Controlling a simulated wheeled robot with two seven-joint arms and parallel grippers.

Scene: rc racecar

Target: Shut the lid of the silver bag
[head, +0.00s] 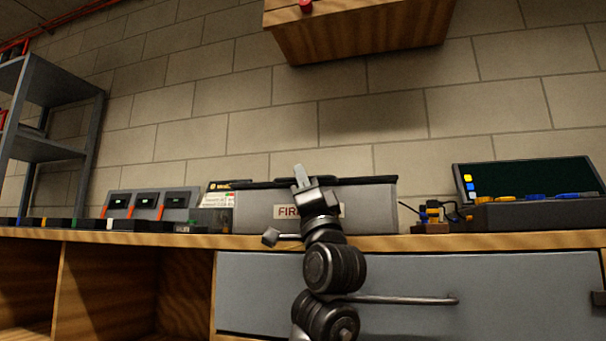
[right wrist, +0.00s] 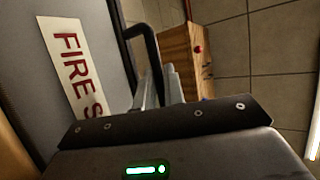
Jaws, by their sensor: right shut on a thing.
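The silver bag (head: 365,208) stands on the workbench in the head view, its front label reading "FIRE" partly hidden by my right arm. A dark lid edge (head: 375,180) runs along its top and looks about level; I cannot tell whether it is fully shut. My right gripper (head: 300,176) is at the top of the bag, left of its middle. In the right wrist view, the bag's front (right wrist: 30,85) fills the left, and my right gripper's fingers (right wrist: 165,85) are shut at the black handle (right wrist: 150,50). My left gripper is not in view.
The wooden workbench (head: 480,241) carries several chargers (head: 150,205) on the left. A small part on a brown block (head: 430,222) and a dark screen (head: 525,180) stand on the right. A wooden wall cabinet (head: 360,35) hangs above. Grey shelves (head: 50,100) stand at far left.

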